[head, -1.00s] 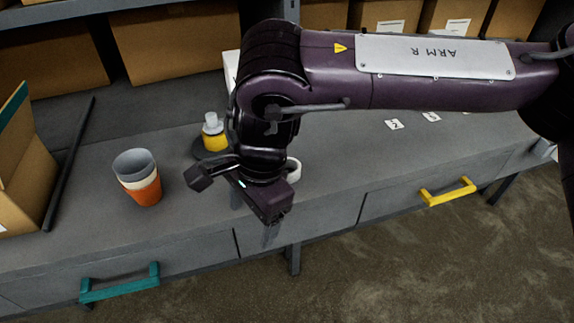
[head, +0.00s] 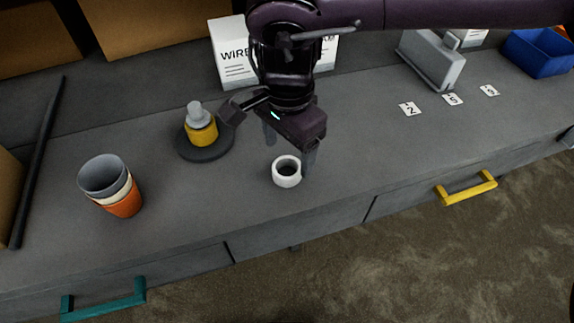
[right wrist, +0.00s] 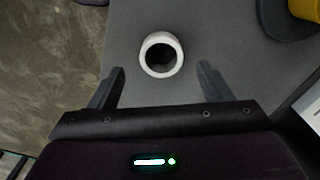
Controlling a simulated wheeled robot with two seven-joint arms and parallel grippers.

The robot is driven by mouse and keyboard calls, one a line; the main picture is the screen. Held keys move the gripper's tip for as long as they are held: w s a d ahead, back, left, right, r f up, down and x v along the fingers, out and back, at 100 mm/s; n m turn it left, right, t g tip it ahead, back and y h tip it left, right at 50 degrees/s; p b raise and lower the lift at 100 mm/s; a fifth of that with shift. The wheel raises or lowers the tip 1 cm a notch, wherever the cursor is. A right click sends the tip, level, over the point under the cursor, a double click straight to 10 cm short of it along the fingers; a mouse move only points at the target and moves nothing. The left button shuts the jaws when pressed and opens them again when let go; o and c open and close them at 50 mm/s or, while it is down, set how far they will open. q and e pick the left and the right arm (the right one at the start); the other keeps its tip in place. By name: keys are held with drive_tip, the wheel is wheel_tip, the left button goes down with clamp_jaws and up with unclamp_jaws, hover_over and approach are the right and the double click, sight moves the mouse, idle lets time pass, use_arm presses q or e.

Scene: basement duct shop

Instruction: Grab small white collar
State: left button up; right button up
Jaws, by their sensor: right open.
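The small white collar (head: 286,171) stands on the grey bench top near its front edge, its round hole facing up. My right gripper (head: 290,150) is open and empty, above and just behind the collar in the head view. In the right wrist view the collar (right wrist: 161,54) lies ahead of the gap between the two fingers of my right gripper (right wrist: 160,82), apart from both. My left gripper is not in view.
A yellow and grey stacked piece on a dark round base (head: 205,146) stands left of the collar. Nested cups (head: 112,186) stand farther left. Numbered cards (head: 410,109), a grey metal piece (head: 432,60) and a blue bin (head: 541,52) lie to the right. A white box (head: 232,62) stands behind.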

sight(287, 163)
wheel_tip(287, 163, down, 3)
drive_tip(key=shift+a+r, duration=0.1)
drive_tip(key=shift+f, duration=0.7)
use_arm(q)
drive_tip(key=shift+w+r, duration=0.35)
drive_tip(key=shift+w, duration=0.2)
use_arm(e)
drive_tip(key=c, duration=1.1)
